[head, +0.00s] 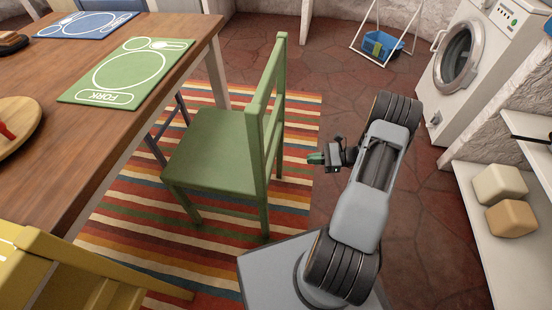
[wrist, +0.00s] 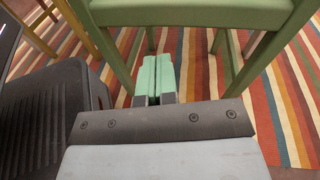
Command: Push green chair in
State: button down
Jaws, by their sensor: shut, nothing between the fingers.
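The green chair (head: 215,150) stands on the striped rug at the right side of the wooden table (head: 150,75). Its seat faces the table and its backrest is on the side toward my arm. My gripper (head: 317,158) is to the right of the backrest, apart from it, with its fingers pointing toward the chair. In the wrist view, the green fingertips of my gripper (wrist: 157,78) are side by side and shut, with nothing between them. Part of the green chair (wrist: 195,14) spans the top of that view, with legs on both sides.
A yellow chair (head: 75,275) stands at the lower left. A striped rug (head: 135,222) lies under the green chair. A green placemat (head: 125,72) lies on the table. A white washing machine (head: 490,55) and a shelf (head: 470,215) stand at the right. Tiled floor behind the chair is clear.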

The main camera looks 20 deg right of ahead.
notch_tip(320, 180, down, 3)
jog(key=d+m+t, duration=0.2)
jog(key=m+t, duration=0.1)
jog(key=p+x, duration=0.1)
jog(key=x, duration=1.2)
jog(key=shift+w+f, duration=0.15)
jog(key=shift+f, duration=0.1)
